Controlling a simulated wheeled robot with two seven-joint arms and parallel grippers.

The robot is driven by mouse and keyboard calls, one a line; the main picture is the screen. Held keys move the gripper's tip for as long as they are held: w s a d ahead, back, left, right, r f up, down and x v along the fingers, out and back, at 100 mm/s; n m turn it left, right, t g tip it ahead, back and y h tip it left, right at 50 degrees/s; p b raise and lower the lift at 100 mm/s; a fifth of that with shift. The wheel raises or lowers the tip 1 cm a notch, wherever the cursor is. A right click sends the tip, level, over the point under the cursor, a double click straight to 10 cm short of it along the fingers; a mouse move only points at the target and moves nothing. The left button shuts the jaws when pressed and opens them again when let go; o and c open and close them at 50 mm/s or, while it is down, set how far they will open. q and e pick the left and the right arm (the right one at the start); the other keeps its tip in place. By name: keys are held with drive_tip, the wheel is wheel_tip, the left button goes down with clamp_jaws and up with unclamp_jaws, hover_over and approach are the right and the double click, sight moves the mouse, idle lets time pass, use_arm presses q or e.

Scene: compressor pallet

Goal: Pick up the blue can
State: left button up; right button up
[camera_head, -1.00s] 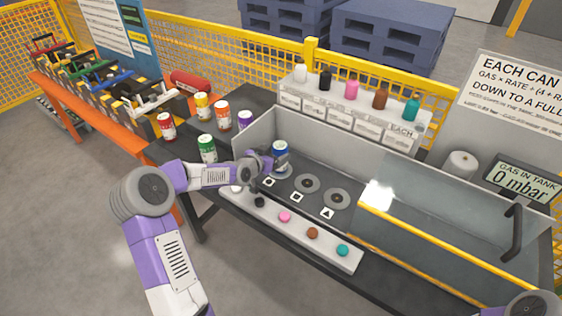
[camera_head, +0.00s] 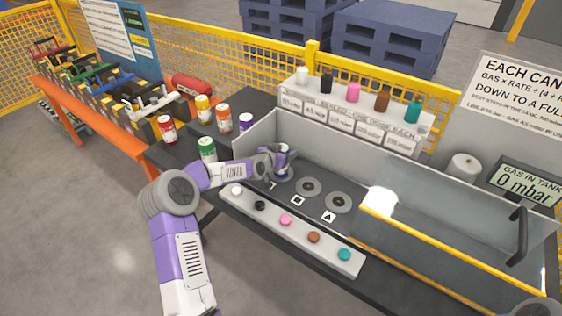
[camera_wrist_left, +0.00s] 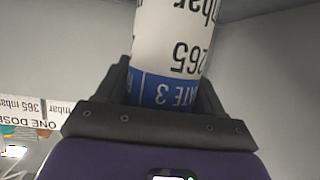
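The blue can (camera_wrist_left: 168,92), with a white label and a blue band, stands between the two dark fingers of my left gripper (camera_wrist_left: 165,75) in the left wrist view. The fingers flank it closely; whether they press on it I cannot tell. In the head view my left gripper (camera_head: 279,158) is at the leftmost round pad in the open tray, around the can.
Green (camera_head: 207,149), red (camera_head: 167,129), orange (camera_head: 223,117), yellow (camera_head: 203,108) and purple (camera_head: 246,121) cans stand left of the tray. Two round pads (camera_head: 308,187) are free. A button strip (camera_head: 270,222) runs in front. A clear yellow-edged cover (camera_head: 440,220) stands right.

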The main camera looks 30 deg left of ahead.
use_arm(q)
drive_tip(key=shift+r, duration=0.1)
drive_tip(key=c, duration=0.8)
